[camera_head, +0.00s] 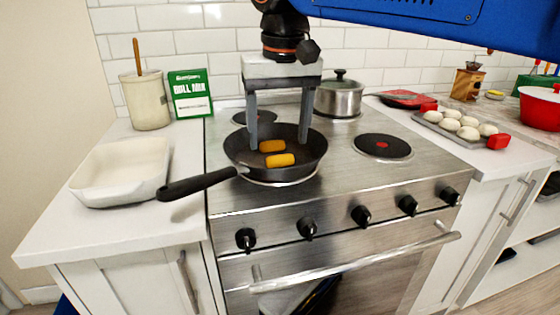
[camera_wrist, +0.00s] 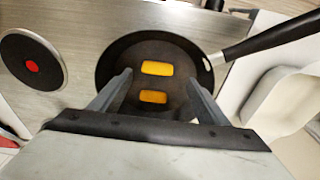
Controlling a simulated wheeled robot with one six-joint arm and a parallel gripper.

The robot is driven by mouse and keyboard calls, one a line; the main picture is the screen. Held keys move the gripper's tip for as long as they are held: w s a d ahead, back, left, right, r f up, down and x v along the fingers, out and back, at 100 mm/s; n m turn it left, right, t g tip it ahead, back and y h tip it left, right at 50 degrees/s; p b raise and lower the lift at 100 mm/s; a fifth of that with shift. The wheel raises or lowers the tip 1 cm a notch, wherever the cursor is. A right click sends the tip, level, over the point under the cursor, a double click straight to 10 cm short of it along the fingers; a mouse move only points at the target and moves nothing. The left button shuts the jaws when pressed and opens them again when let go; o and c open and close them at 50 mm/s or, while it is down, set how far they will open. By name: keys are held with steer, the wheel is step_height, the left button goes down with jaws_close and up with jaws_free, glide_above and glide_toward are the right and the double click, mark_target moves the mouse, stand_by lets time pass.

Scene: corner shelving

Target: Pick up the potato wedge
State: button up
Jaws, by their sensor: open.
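Two orange-yellow potato wedges lie apart in a dark frying pan (camera_head: 305,165) on the stove. In the head view one wedge (camera_head: 280,160) is nearer the front and the other wedge (camera_head: 272,146) is behind it. In the wrist view the wedges show as an upper one (camera_wrist: 157,68) and a lower one (camera_wrist: 153,96). My gripper (camera_head: 278,146) is open and points down over the pan, with one finger on each side of the wedges in the picture. It holds nothing. The exact fingertip height above the pan floor is hard to tell.
The pan's black handle (camera_head: 198,184) reaches left toward a white baking dish (camera_head: 120,172). A lidded steel pot (camera_head: 339,97) stands behind the pan. A bare burner (camera_head: 383,146) is at right. A tray of white buns (camera_head: 468,132) sits on the right counter.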

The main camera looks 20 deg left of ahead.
mark_target(280, 156)
steer(key=shift+w+f, duration=0.25)
steer(key=shift+f, duration=0.95)
steer(key=shift+w+f, duration=0.25)
steer(key=shift+f, duration=0.9)
steer(key=shift+c, duration=0.6)
steer(key=c, duration=1)
